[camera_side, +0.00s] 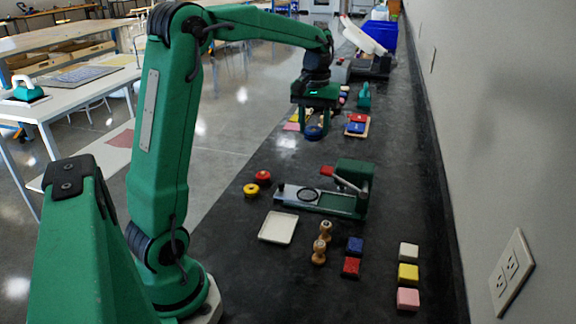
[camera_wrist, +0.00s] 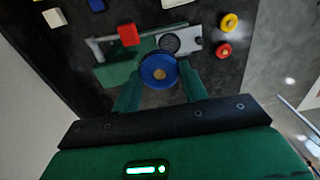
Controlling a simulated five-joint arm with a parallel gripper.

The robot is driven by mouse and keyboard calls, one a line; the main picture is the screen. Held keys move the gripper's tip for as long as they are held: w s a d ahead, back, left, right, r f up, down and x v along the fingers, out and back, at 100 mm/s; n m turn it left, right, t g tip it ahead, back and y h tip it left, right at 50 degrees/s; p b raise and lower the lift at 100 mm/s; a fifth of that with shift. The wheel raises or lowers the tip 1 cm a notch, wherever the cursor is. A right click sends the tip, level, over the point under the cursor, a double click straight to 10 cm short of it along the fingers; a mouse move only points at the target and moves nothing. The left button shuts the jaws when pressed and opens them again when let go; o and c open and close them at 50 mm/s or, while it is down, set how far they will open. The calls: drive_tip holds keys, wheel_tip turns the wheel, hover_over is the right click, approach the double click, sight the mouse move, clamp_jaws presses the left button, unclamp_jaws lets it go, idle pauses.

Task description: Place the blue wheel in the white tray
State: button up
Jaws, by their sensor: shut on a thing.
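The blue wheel (camera_side: 314,132) is between the fingers of my gripper (camera_side: 315,127), which is shut on it at the far part of the black counter. In the wrist view the blue wheel (camera_wrist: 158,66) shows face-on between the green fingertips of my gripper (camera_wrist: 160,78). The wheel appears held above the counter. The white tray (camera_side: 278,228) lies flat and empty on the near part of the counter, well away from my gripper. Only an edge of the white tray (camera_wrist: 175,3) shows at the top of the wrist view.
A green press (camera_side: 352,187) with a red-tipped handle stands between my gripper and the tray. A red wheel (camera_side: 263,176) and a yellow wheel (camera_side: 251,189) lie left of it. Wooden stamps (camera_side: 319,251) and coloured blocks (camera_side: 351,267) are right of the tray.

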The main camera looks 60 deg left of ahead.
drive_tip(key=s+d, duration=1.3)
drive_tip(key=d, duration=0.2)
wheel_tip(320, 180, down, 12)
drive_tip(key=shift+a, duration=0.2)
drive_tip(key=shift+w+a, duration=0.1)
drive_tip(key=shift+a, duration=0.05)
hover_over(279, 228)
wheel_tip(279, 228, down, 7)
drive_tip(key=shift+f, duration=1.95)
